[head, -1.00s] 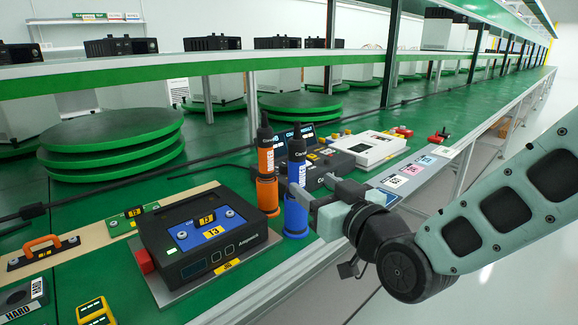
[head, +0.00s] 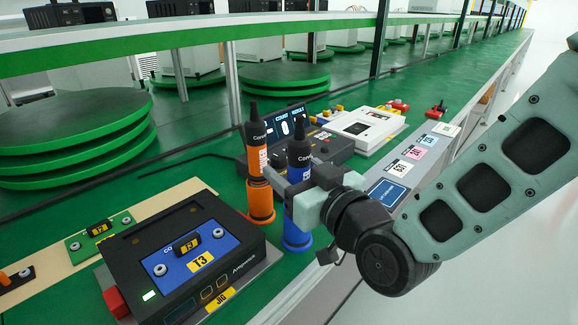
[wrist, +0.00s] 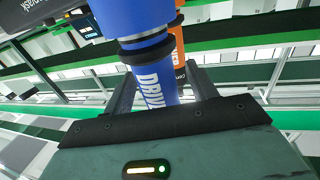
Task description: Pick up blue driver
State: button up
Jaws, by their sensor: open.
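The blue driver (head: 299,190) stands upright in its holder near the bench's front edge, with a black upper body and a blue lower part. The orange driver (head: 257,165) stands upright just left of it. My gripper (head: 283,178) is open at the blue driver's height, coming from the right. In the wrist view the blue driver (wrist: 152,75) lies between my two fingers (wrist: 160,92), close to the palm. The orange driver (wrist: 179,55) shows behind it. I cannot tell whether either finger touches the blue driver.
A black jig box (head: 190,255) marked T3 sits left of the drivers. A dark console (head: 325,150) and a white device (head: 362,128) stand behind. Stacked green turntables (head: 70,135) are at the left. Label cards (head: 412,167) lie along the right edge.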

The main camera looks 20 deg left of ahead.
jog(key=shift+w+a, duration=0.2)
jog(key=shift+a, duration=0.05)
grip_shut()
notch_tip(320, 180, up, 10)
jog(key=p, duration=0.1)
dwell(0.5)
